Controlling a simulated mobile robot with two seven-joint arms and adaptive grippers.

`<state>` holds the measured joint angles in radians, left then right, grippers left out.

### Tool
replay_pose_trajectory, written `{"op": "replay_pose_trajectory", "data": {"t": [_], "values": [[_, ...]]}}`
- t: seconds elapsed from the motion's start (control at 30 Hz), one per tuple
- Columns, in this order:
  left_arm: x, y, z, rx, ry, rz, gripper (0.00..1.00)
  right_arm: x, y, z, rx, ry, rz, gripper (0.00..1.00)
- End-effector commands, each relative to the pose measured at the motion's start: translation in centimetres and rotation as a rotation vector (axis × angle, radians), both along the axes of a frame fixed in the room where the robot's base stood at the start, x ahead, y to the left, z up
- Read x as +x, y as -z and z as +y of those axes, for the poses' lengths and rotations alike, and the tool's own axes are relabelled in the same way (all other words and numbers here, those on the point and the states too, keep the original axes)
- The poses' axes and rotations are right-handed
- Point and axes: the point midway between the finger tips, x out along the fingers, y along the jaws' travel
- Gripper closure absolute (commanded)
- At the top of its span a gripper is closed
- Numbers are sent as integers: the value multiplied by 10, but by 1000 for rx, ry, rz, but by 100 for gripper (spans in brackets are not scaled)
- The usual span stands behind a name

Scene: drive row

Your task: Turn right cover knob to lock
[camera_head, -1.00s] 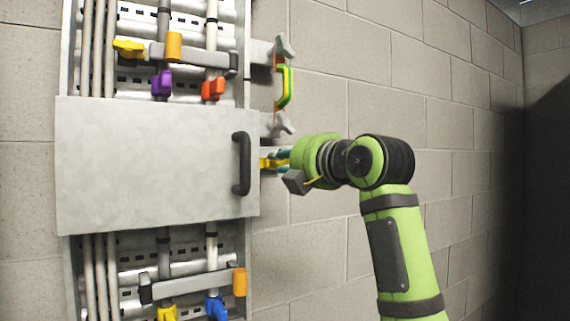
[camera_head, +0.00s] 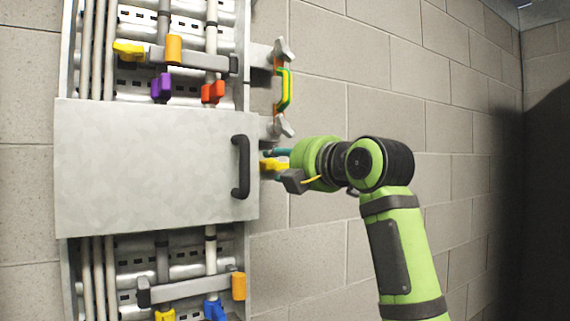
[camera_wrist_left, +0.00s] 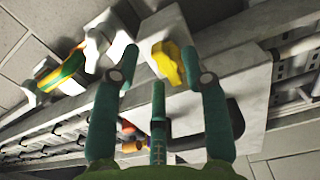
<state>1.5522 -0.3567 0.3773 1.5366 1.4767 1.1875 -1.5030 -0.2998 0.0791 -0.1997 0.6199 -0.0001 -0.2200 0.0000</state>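The yellow cover knob (camera_head: 272,166) sits at the right edge of the grey cover (camera_head: 145,165), just right of the cover's black handle. In the left wrist view the yellow knob (camera_wrist_left: 168,63) is on a light metal plate, ahead of the fingertips. My left gripper (camera_head: 277,158) is at the knob, with a teal finger above it in the head view. In the left wrist view my left gripper (camera_wrist_left: 168,72) has its teal fingers spread, with the knob between the two outer tips and no clear grip on it. My right gripper is not in view.
A green and yellow handle (camera_head: 285,90) with grey clamps at its ends is on the wall just above my gripper. Coloured valve handles, such as the red one (camera_head: 212,92), show above and below the cover. The block wall (camera_head: 400,110) to the right is bare.

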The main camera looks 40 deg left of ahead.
Motion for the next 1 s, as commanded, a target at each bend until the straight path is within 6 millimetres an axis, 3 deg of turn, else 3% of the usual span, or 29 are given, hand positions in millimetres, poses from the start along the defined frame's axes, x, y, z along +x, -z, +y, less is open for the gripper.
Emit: {"op": "replay_pose_trajectory", "data": {"t": [0.33,0.8,1.0], "values": [[-2,1,-10,-2,2,0,55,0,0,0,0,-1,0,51],[-28,1,-96,-1,-1,0,55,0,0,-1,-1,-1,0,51],[-33,1,-113,-2,-1,1,55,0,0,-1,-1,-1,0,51]]}}
